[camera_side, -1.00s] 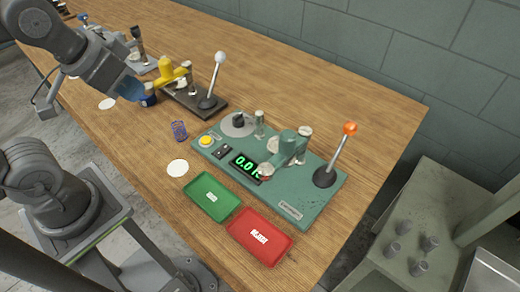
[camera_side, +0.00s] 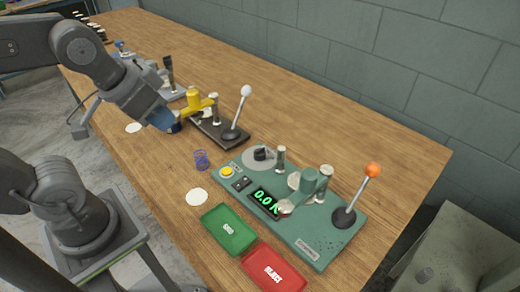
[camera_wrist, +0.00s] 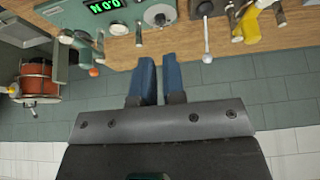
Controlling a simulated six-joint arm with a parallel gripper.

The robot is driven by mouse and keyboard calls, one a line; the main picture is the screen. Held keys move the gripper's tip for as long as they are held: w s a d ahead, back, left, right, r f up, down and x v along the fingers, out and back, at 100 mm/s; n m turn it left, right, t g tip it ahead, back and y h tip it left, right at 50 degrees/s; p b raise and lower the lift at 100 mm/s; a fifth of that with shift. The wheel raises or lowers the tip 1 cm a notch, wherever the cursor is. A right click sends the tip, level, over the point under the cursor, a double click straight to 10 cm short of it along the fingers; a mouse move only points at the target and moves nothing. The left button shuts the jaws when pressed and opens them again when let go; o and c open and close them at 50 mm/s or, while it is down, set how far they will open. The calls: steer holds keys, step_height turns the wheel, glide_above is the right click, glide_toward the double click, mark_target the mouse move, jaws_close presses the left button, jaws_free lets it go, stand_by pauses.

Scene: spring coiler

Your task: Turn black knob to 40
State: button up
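The black knob (camera_side: 263,153) sits on a round grey dial (camera_side: 255,159) at the back left of the green coiler machine (camera_side: 325,240). The dial scale is too small to read. The machine's display (camera_side: 266,203) shows green digits starting 0.0; the last part is partly hidden. My gripper (camera_side: 172,124) is above the table at the left, apart from the knob, near a yellow-armed machine. In the wrist view, the blue fingers of my gripper (camera_wrist: 160,62) are parallel with a narrow empty gap. The knob (camera_wrist: 160,19) shows beyond them at the top.
An orange-topped lever (camera_side: 373,170) stands at the machine's right. A green tray (camera_side: 229,229) and red tray (camera_side: 273,270) lie in front. The yellow-armed machine (camera_side: 188,104) with a white-topped lever (camera_side: 245,91) stands behind left.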

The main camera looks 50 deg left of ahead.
steer(key=o, duration=0.8)
steer(key=w+m+g, duration=0.1)
steer(key=w, duration=0.2)
steer(key=w+m, duration=0.1)
steer(key=w, duration=0.3)
steer(key=w+m+g, duration=0.1)
steer(key=w+m, duration=0.1)
steer(key=w, duration=0.1)
steer(key=shift+w+d+r+g, duration=0.1)
steer(key=shift+w+d+g, duration=0.15)
steer(key=shift+w+g, duration=0.05)
steer(key=shift+c, duration=0.2)
steer(key=shift+o, duration=0.8)
steer(key=w, duration=0.1)
steer(key=w+f+m+g, duration=0.1)
steer(key=w, duration=0.1)
steer(key=w+f+m, duration=0.1)
steer(key=w, duration=0.1)
steer(key=shift+w+d+f, duration=0.2)
steer(key=shift+d, duration=0.05)
steer(key=m+g, duration=0.2)
steer(key=m, duration=0.1)
glide_above(260, 149)
step_height(260, 149, down, 6)
step_height(260, 149, down, 14)
steer(key=shift+r, duration=0.2)
steer(key=c, duration=0.9)
